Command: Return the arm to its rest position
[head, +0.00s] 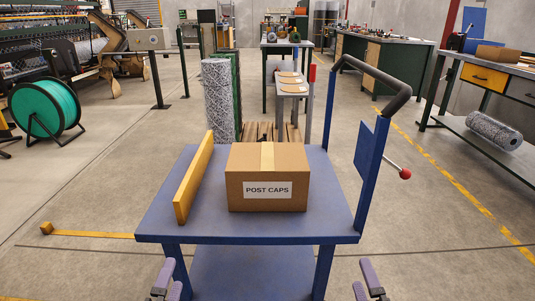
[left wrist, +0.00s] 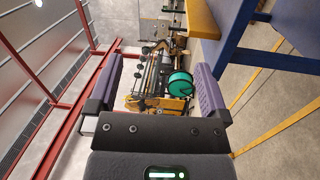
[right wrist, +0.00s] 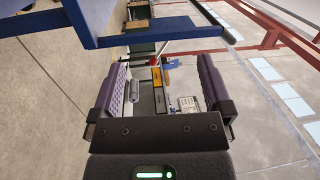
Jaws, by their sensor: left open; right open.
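My left gripper (head: 168,278) shows at the bottom edge of the head view, in front of the blue cart's left front leg. It is open and empty, and its two purple fingers stand apart in the left wrist view (left wrist: 158,85). My right gripper (head: 364,280) shows at the bottom edge to the right of the cart. It is open and empty, with its fingers apart in the right wrist view (right wrist: 163,88). Both grippers are below the level of the cart top and hold nothing. Most of both arms is out of the head view.
The blue cart (head: 165,222) stands directly ahead, bearing a cardboard box labelled POST CAPS (head: 266,178) and a yellow board (head: 193,178). Its black handle (head: 372,72) rises at the right. A green spool (head: 45,108) stands at the left, a workbench (head: 480,100) at the right.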

